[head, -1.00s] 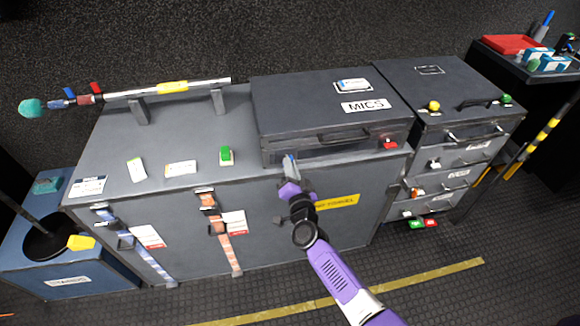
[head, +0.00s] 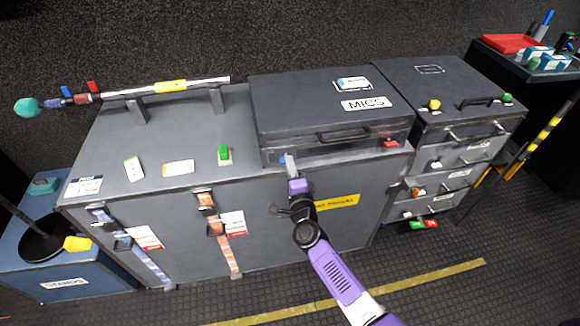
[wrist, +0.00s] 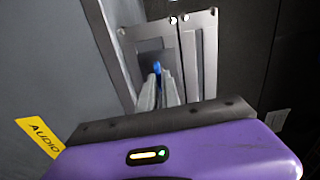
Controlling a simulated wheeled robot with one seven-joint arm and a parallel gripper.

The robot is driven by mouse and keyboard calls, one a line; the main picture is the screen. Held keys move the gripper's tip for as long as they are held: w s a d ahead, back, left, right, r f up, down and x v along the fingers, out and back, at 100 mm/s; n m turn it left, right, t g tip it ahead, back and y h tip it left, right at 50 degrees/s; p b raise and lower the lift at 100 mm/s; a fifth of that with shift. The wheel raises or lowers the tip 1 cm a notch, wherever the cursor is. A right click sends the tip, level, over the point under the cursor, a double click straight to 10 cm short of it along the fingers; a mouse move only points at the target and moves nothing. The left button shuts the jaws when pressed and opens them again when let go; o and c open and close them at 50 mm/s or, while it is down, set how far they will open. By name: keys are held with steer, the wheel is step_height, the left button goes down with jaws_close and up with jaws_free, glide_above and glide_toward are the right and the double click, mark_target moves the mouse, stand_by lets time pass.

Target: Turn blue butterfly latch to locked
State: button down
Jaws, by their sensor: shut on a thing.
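The blue butterfly latch (wrist: 157,67) shows as a small blue tab on a grey metal plate (wrist: 208,50) in the wrist view. My gripper (wrist: 160,84) is shut on the blue tab, its two fingers meeting around it. In the head view my gripper (head: 290,158) is at the left front of the MICS case (head: 330,105), where the latch is mostly hidden behind the fingers. I cannot tell the latch's exact angle. A red latch (head: 391,143) is at the right front of the same case.
The MICS case stands on a large grey trunk (head: 150,200) with a yellow label and two strap latches. A green-topped switch (head: 224,154) and white cards lie left on the trunk. A drawer cabinet (head: 455,155) stands at the right. Floor in front is clear.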

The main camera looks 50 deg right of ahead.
steer(key=shift+f+m, duration=0.1)
steer(key=shift+m, duration=0.2)
steer(key=c, duration=1.6)
jaws_free()
steer(key=shift+o, duration=0.2)
steer(key=v, duration=0.8)
steer(key=shift+p, duration=0.35)
steer(key=shift+w, duration=0.15)
